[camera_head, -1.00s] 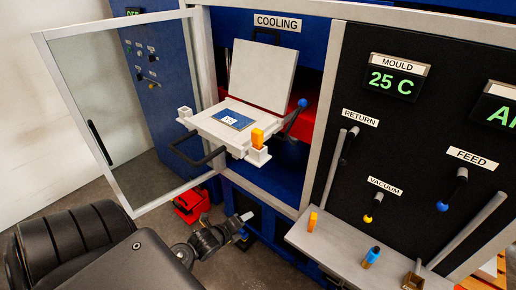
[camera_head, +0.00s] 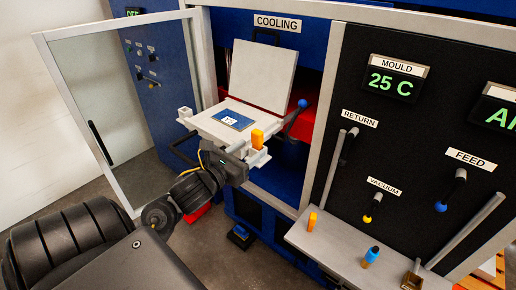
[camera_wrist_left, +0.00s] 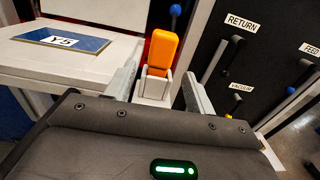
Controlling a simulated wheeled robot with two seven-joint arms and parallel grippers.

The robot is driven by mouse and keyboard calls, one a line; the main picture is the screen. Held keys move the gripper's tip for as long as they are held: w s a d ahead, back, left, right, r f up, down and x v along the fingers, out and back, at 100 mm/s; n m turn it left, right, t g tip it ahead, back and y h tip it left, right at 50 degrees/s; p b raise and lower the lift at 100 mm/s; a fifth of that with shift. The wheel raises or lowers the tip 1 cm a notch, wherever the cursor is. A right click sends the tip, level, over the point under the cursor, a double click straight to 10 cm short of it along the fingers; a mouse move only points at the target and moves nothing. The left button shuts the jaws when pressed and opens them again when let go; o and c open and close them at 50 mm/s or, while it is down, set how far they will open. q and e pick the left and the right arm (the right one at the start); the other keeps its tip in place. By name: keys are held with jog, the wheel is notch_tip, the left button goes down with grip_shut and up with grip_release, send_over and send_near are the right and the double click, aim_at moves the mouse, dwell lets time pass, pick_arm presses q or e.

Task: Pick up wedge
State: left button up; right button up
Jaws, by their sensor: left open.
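An orange wedge (camera_head: 257,138) stands upright in a small white holder (camera_wrist_left: 153,86) at the front right corner of the white mould. In the left wrist view the wedge (camera_wrist_left: 162,50) shows just ahead of the two fingers, roughly centred between them. My left gripper (camera_head: 250,155) is open and empty, close in front of the holder; I cannot tell whether a finger touches it. A second orange piece (camera_head: 312,221) stands on the grey shelf to the right. My right gripper is not in view.
A blue plate marked Y5 (camera_head: 231,120) lies on the mould. A lever with a blue knob (camera_head: 302,103) rises beside the holder. The open glass door (camera_head: 112,110) stands at left. A blue-capped item (camera_head: 372,255) stands on the shelf (camera_head: 340,246).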

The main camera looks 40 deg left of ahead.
aim_at(262, 139)
pick_arm(q)
jog(key=shift+w, duration=0.65)
jog(key=shift+w+r, duration=0.1)
jog(key=shift+r, duration=0.15)
jog(key=w+p, duration=0.2)
jog(key=w, duration=0.2)
jog(key=shift+w+a+r+p, duration=0.1)
jog(key=shift+w+a+p, duration=0.05)
jog(key=shift+w+p, duration=0.15)
jog(key=shift+w, duration=0.2)
jog(key=shift+c, duration=0.4)
jog(key=c, duration=1)
